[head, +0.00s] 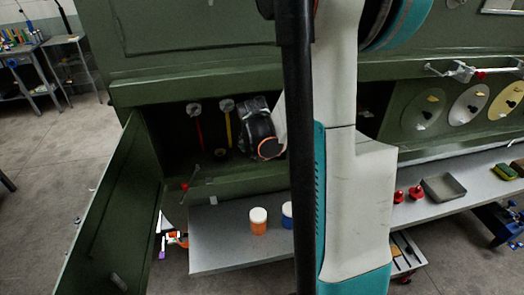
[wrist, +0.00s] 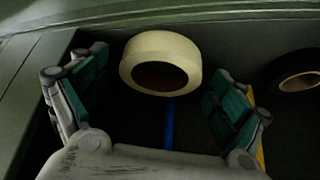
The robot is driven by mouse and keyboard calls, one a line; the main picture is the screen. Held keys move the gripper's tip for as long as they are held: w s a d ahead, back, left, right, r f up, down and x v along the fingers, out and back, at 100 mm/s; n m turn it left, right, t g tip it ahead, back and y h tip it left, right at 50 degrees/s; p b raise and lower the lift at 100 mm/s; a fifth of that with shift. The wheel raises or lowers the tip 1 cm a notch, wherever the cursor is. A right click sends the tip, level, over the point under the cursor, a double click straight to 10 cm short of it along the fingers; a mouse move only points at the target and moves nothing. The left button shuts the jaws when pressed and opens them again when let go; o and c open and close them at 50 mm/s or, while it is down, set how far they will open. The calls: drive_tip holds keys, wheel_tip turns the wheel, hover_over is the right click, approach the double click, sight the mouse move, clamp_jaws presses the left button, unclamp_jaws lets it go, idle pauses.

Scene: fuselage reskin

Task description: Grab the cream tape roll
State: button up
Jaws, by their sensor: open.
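The cream tape roll (wrist: 146,44) shows in the wrist view at the upper middle, with its dark hole facing me. My gripper (wrist: 155,88) is open, with one teal-and-grey finger to the left and one to the right of the roll's lower part. The roll appears just beyond the fingers, and I cannot tell whether either touches it. In the head view, my wrist (head: 258,128) reaches into a dark compartment of the green fuselage. The cream roll cannot be made out there, where my arm blocks part of the view.
A dark roll (wrist: 299,73) sits right of the cream one. A blue strip (wrist: 168,125) runs below the cream roll. Red (head: 200,134) and yellow (head: 228,128) strips hang in the compartment. An open green door (head: 105,215) stands left. An orange jar (head: 259,226) stands on the shelf below.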

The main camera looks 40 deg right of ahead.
drive_tip(key=c, duration=1.2)
drive_tip(key=shift+o, duration=0.2)
